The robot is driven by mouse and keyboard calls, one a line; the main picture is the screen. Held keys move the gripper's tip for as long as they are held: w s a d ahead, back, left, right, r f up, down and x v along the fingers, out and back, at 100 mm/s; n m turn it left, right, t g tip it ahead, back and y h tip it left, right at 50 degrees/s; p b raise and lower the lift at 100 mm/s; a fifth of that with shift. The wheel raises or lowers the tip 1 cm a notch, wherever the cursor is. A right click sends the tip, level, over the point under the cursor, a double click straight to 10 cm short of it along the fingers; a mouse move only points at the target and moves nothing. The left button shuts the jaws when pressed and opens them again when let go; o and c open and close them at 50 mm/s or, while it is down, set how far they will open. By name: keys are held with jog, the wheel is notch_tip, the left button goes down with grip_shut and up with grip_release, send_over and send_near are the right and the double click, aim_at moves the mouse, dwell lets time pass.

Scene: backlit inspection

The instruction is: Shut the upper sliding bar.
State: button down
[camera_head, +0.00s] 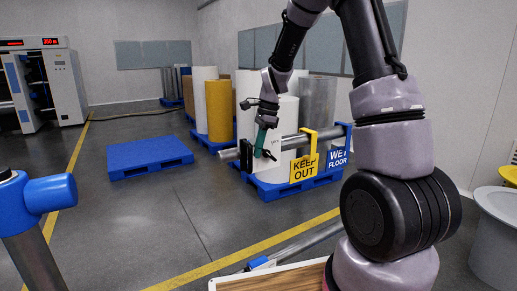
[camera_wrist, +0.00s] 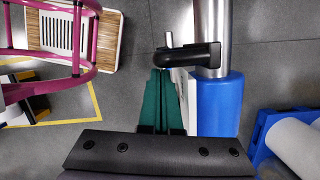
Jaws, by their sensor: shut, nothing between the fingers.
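The upper sliding bar (camera_head: 286,143) is a grey metal tube running level across the middle of the head view. A black bracket with a small peg (camera_head: 268,154) sits near its left end. In the wrist view the bar (camera_wrist: 212,25) is a shiny tube with a black handle (camera_wrist: 192,56) and a blue sleeve (camera_wrist: 218,104) below it. My gripper (camera_head: 259,153), with green fingers, is shut and empty beside the bracket. In the wrist view its fingertips (camera_wrist: 160,73) lie just below the handle; whether they touch it I cannot tell.
A yellow KEEP OUT sign (camera_head: 304,167) and a blue WET FLOOR sign (camera_head: 338,157) hang at the bar. A blue post (camera_head: 48,194) stands front left. A lower bar (camera_head: 305,240) lies near the floor. Rolls stand behind; an empty blue pallet (camera_head: 150,158) lies left.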

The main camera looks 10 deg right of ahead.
jog(key=s+a, duration=0.4)
jog(key=a, duration=1)
jog(key=s+a, duration=0.5)
jog(key=a, duration=0.9)
jog(key=s+a, duration=0.5)
jog(key=a, duration=0.9)
jog(key=shift+a, duration=0.35)
jog(key=shift+r, duration=0.1)
